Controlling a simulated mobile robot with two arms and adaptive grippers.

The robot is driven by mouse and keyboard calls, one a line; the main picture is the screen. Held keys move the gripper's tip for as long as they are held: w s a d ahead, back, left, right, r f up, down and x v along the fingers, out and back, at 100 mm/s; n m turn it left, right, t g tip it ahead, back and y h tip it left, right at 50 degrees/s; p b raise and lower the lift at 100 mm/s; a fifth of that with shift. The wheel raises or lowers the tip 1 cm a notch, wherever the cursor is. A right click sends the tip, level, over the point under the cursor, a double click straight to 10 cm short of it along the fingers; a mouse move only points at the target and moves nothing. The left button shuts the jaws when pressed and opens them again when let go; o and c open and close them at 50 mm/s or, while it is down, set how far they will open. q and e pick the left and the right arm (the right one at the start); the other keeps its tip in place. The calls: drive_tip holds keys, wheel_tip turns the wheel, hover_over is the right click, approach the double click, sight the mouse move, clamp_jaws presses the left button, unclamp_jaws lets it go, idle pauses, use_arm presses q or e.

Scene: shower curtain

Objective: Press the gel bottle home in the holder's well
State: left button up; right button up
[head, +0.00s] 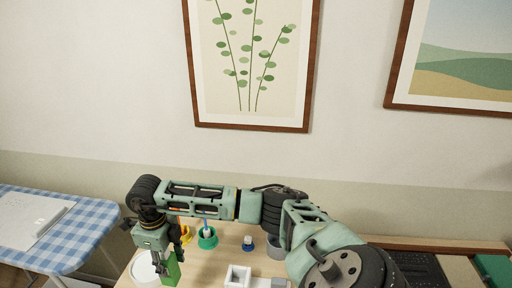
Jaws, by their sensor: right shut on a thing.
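My right gripper (161,268) points down at the lower left of the head view, at the left end of the worktop. It is shut on a green thing (172,272), which I take for the gel bottle. A white square holder with an open well (238,272) stands to the right, apart from the gripper. Whether it is the bottle's holder I cannot tell, and what lies under the bottle is out of view. My left gripper is not in view.
On the worktop (222,257) stand a green cup (208,241), a yellow thing (186,235), a small blue item (248,245) and a round white dish (144,268). A table with a blue checked cloth (85,236) is at left. My right arm hides much of the worktop's right side.

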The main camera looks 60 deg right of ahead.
drive_tip(key=shift+r+p, duration=0.7)
drive_tip(key=shift+r, duration=0.6)
drive_tip(key=shift+r+p, duration=1.55)
drive_tip(key=shift+r, duration=1)
drive_tip(key=shift+f, duration=0.1)
